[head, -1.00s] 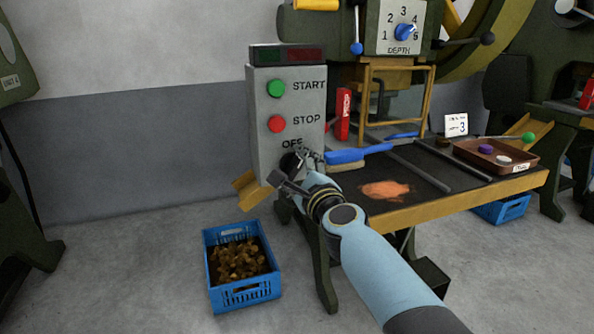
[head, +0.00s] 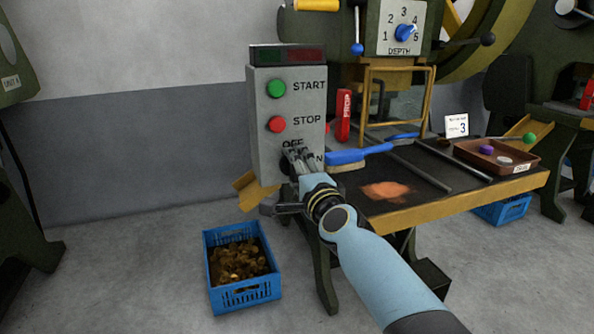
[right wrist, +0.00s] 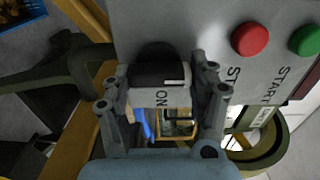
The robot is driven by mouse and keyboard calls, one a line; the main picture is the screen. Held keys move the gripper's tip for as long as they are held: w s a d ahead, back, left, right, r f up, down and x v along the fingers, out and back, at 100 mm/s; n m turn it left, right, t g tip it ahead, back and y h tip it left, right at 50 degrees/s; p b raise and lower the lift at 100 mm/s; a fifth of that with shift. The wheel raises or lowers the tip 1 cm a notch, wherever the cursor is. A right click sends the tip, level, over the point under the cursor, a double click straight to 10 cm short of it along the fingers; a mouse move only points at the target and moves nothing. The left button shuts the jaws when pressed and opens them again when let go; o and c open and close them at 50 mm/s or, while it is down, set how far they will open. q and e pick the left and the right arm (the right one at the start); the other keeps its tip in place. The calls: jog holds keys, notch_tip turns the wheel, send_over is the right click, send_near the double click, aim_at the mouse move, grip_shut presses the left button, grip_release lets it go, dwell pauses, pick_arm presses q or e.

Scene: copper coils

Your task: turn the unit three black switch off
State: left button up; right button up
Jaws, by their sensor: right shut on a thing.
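The grey control box (head: 262,100) of the unit with the number 3 card (head: 460,126) has a green START button (head: 276,88), a red STOP button (head: 277,124) and a black switch below them. In the head view my right gripper (head: 294,160) covers most of the switch and part of the OFF and ON lettering. In the right wrist view the black switch (right wrist: 160,62) sits between the fingers of my right gripper (right wrist: 162,78), which is shut on it. The switch's white mark lies sideways, along the picture's width. The ON label shows just below it. My left gripper is out of view.
A blue crate (head: 245,295) of brass-coloured pieces stands on the floor below a yellow chute (head: 248,190). A blue brush (head: 358,154) lies on the bench right of my gripper. A brown tray (head: 490,168) is farther right.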

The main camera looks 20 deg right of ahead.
jog(key=shift+f, duration=0.15)
jog(key=o, duration=1.2)
jog(key=shift+s, duration=0.1)
jog(key=s, duration=1.2)
jog(key=shift+d, duration=0.15)
